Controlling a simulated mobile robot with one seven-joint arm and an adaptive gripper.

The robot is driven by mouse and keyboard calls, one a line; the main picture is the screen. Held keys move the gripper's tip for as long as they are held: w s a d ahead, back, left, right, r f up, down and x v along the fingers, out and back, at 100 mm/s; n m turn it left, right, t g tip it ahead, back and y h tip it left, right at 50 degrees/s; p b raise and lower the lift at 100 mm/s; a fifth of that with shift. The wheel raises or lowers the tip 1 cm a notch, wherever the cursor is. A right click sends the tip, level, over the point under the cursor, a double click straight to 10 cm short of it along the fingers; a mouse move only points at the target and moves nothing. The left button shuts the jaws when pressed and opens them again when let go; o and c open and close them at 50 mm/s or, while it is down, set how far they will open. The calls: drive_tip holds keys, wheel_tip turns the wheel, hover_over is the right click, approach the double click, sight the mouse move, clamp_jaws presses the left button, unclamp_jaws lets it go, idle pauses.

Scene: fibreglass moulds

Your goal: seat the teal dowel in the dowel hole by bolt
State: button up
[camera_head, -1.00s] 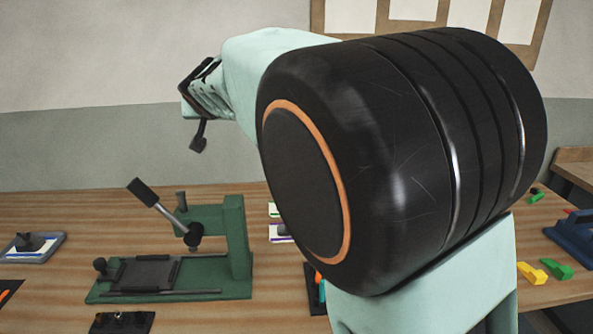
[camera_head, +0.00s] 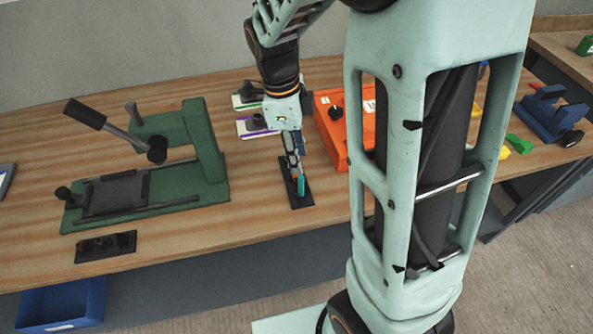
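The teal dowel (camera_head: 301,186) is a small upright peg at the black rectangular plate (camera_head: 306,203) in the middle of the bench. My gripper (camera_head: 297,176) points down over this plate, with its fingertips at the dowel's upper part. The fingers look close together, but the view is too small to show whether they grip the dowel or only stand around it. Another small black plate (camera_head: 105,246) with dark fittings lies at the front left. I cannot make out a dowel hole or a bolt on it.
A green press fixture (camera_head: 215,170) with a raised lever stands at the left. An orange box (camera_head: 331,143) is close to the right of my gripper. Small trays (camera_head: 256,128) lie behind it. A blue bin (camera_head: 62,305) is below the bench.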

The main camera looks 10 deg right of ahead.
sight(301, 176)
drive_tip(key=f, duration=0.5)
drive_tip(key=d+f, duration=0.1)
drive_tip(key=f, duration=0.2)
drive_tip(key=shift+s+p, duration=0.3)
clamp_jaws()
